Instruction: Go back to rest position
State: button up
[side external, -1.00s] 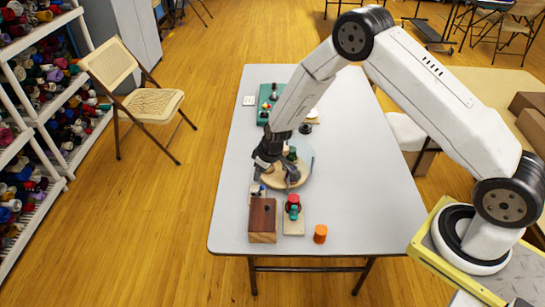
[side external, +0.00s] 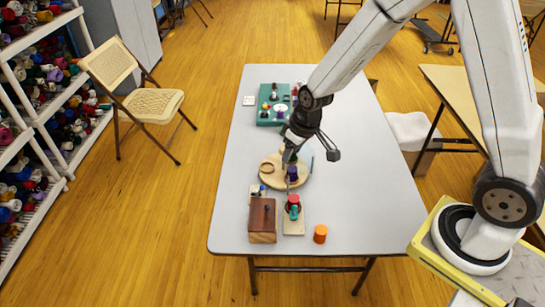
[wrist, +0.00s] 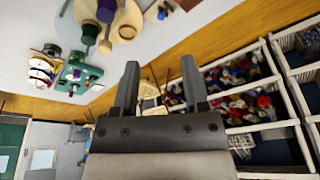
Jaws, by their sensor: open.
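My gripper (side external: 310,157) is over the table, above and beside the round wooden board. In the wrist view, my gripper (wrist: 159,72) has its two fingers spread with nothing between them. My wrist and a finger cover part of the round wooden board (side external: 273,182) in the side view. A dark purple piece (side external: 292,172) and a brown ring (side external: 267,168) are on that board. The board also shows at the top of the wrist view (wrist: 127,32), with the purple piece (wrist: 106,10) on it.
A teal board (side external: 264,121) with several small pieces lies at the table's far end. A wooden box (side external: 262,220), a small board with red and teal pieces (side external: 293,227) and an orange cylinder (side external: 320,234) stand at the near end. The table's right side (side external: 370,180) is clear.

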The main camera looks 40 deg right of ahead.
jog(key=s+r, duration=0.2)
jog(key=s, duration=0.4)
jog(key=s+d+r+m, duration=0.1)
jog(key=s+r, duration=0.2)
jog(key=s, duration=0.4)
jog(key=shift+d+r+h, duration=0.2)
jog(key=shift+r+h, duration=0.1)
jog(key=shift+s, duration=0.1)
